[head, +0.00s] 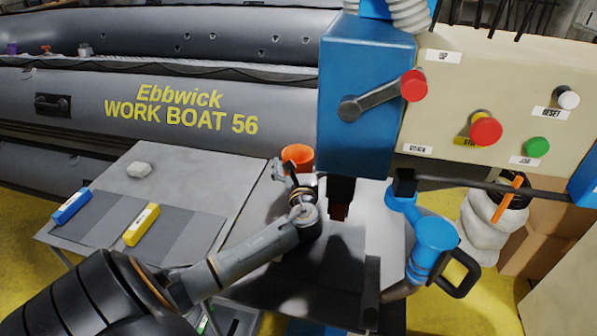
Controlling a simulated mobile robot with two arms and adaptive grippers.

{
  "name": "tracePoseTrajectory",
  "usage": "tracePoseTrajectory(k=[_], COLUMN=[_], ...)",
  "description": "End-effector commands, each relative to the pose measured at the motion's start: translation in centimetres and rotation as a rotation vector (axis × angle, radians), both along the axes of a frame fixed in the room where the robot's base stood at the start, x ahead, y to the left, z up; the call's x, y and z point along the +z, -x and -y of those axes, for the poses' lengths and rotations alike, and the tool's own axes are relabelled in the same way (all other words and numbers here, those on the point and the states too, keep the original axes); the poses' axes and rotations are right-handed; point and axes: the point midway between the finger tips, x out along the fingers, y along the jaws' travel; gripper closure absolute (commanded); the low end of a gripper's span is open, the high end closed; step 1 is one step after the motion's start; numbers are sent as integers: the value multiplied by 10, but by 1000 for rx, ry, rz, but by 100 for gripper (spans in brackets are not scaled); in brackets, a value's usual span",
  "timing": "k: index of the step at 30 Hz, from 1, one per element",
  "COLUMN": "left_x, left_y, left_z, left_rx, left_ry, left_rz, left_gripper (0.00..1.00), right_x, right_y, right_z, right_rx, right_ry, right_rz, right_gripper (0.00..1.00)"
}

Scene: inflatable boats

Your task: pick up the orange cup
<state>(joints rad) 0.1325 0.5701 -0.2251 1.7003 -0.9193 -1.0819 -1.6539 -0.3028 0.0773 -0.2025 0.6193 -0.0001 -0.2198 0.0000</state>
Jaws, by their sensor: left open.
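The orange cup (299,155) stands upright on the grey work surface, beside the blue machine housing. My left arm reaches in from the lower left, and my left gripper (287,172) is at the cup's near left side. It is open. The gripper is small in the view and partly covers the cup's lower part, so I cannot tell whether a finger touches it. My right gripper does not show.
The blue machine (366,100) with its lever stands close on the cup's right. A control panel (500,100) has red and green buttons. A grey inflatable boat (200,90) is behind.

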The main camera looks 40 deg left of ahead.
Motion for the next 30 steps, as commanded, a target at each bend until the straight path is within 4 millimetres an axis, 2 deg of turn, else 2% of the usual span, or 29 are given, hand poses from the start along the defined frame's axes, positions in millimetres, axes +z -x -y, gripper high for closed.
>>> tracePoseTrajectory(k=[6,8,14,15,24,30], left_x=[0,0,0,0,1,16], left_y=[-1,-1,0,0,0,-1], left_z=[-1,-1,0,0,0,0], left_rx=[0,0,0,0,0,0], left_ry=[0,0,0,1,0,1], left_rz=[0,0,0,-1,0,4], left_gripper=[0,10,51,54,54,54], right_x=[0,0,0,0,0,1], right_y=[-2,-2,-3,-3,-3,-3], right_z=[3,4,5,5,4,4], right_rx=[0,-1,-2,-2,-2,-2], right_ry=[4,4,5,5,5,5], right_rz=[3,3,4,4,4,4], right_gripper=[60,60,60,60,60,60])
